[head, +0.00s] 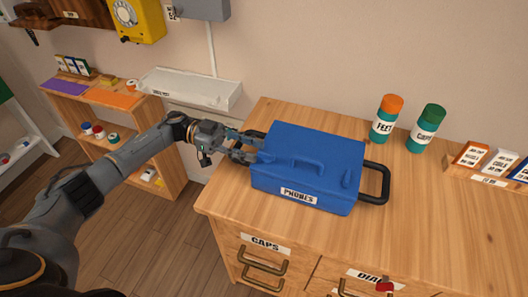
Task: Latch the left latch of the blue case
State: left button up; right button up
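The blue case (322,143) sits closed on the wooden counter, with a "PHONES" label (298,196) on its front and a moulded grip on its lid. A black handle (385,183) sticks out from its right side. My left gripper (252,146) is at the case's left side, its fingers against or very close to that side. The gripper covers this side, so the left latch cannot be made out. Whether the fingers are open or shut on something is not clear. My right gripper is out of view.
A bottle with an orange cap (386,121) and one with a green cap (426,130) stand behind the case. Small labelled boxes (497,163) are at the right. The counter (420,215) is clear in front and to the right of the case.

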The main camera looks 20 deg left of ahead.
pick_arm(q)
jog(key=a, duration=0.7)
jog(key=shift+w, duration=0.2)
jog(key=shift+a, duration=0.15)
